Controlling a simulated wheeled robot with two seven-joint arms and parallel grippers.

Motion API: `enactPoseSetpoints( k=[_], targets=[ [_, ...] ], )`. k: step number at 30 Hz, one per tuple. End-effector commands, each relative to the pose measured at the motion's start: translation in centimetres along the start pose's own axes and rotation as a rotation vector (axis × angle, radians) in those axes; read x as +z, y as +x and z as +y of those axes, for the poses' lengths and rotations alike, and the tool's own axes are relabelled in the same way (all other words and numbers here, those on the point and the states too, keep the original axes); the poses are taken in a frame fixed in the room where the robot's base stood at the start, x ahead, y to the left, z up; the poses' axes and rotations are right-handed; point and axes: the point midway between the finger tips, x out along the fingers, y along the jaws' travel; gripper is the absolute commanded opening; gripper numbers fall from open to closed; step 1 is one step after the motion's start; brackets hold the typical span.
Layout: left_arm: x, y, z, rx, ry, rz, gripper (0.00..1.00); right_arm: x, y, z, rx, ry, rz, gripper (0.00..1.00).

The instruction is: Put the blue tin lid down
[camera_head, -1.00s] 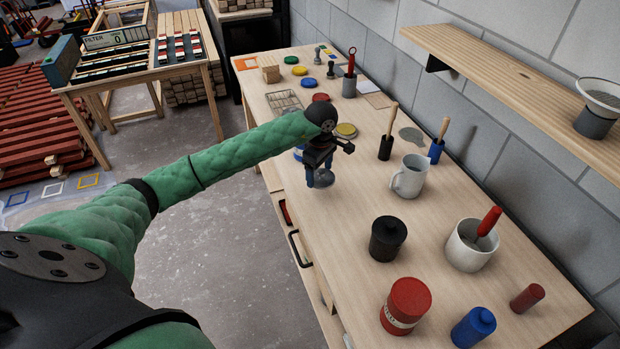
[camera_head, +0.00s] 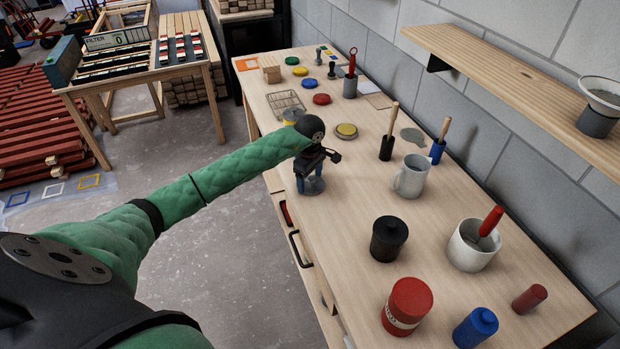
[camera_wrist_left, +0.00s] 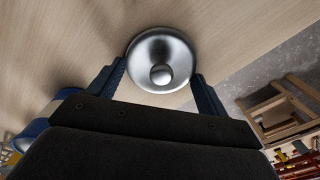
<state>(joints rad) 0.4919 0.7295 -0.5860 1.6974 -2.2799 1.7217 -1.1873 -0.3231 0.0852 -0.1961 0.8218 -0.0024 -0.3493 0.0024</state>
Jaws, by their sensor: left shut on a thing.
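My left gripper (camera_head: 311,182) is shut on a round silvery metal lid with a knob, over the left edge of the workbench. The lid (camera_wrist_left: 161,60) shows between the two blue fingers in the left wrist view, with bare wood behind it; no blue shows on it. In the head view only a grey disc of the lid (camera_head: 315,187) shows below the fingers. I cannot tell whether it touches the bench. A blue and white rounded thing (camera_wrist_left: 32,131), perhaps the blue tin, shows partly at the left of the wrist view. My right gripper is not in view.
The workbench (camera_head: 340,220) has clear wood right of the gripper. A grey mug (camera_head: 411,178), a black canister (camera_head: 388,240) and a red tin (camera_head: 406,307) stand farther right and nearer.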

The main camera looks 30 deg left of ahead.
Motion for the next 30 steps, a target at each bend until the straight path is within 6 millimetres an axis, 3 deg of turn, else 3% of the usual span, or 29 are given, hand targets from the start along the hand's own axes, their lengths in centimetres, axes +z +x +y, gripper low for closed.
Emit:
enactPoseSetpoints(
  k=[11,12,15,26,30],
  targets=[
    [0.0,0.3,0.0,0.0,0.0,0.0,0.56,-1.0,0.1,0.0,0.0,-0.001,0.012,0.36],
    [0.0,0.2,0.0,0.0,0.0,0.0,0.79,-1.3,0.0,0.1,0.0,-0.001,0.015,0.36],
    [0.0,0.2,0.0,0.0,0.0,0.0,0.99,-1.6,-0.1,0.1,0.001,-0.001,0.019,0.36],
    [0.0,0.0,0.0,0.0,0.0,0.0,0.99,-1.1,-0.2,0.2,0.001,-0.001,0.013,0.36],
    [-0.1,-1.2,0.1,0.002,0.001,0.001,0.99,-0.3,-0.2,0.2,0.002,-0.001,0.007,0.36]
  ],
)
